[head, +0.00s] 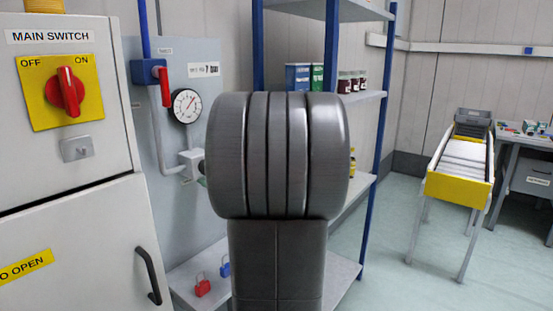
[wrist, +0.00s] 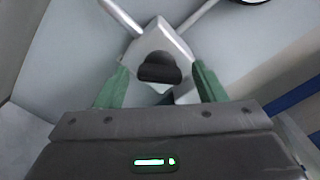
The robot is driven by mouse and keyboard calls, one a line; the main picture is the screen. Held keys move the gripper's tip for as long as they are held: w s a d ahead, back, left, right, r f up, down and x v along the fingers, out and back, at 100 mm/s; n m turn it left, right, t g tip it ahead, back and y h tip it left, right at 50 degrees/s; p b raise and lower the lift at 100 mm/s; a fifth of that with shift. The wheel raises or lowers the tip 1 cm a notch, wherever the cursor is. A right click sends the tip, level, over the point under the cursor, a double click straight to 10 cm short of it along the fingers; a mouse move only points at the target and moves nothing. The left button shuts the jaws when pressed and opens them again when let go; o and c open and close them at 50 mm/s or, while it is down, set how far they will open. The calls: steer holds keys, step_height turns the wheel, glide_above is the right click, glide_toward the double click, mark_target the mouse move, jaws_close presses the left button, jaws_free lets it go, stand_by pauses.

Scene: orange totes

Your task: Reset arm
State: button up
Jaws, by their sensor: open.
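My gripper (wrist: 159,78) shows in the wrist view with its two green fingers apart and nothing held between them. A light grey box with pipes (wrist: 160,45) and a black knob (wrist: 158,70) on its front appears ahead, between the fingers in the picture. I cannot tell whether the fingers touch it. In the head view my dark grey arm fills the middle and hides most of my gripper. The same pipe box (head: 189,160) shows just left of the arm, on the grey panel.
A pressure gauge (head: 186,106) and a red-handled valve (head: 164,86) are on the panel. The main switch cabinet (head: 68,160) stands left. A blue-post shelf (head: 345,12) with jars stands behind my arm. Red and blue padlocks (head: 203,285) lie low. Open floor (head: 400,240) lies right, before a yellow-ended conveyor (head: 458,188).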

steer(key=shift+r+n+b, duration=0.15)
steer(key=shift+n+b, duration=0.6)
steer(key=shift+n, duration=6.75)
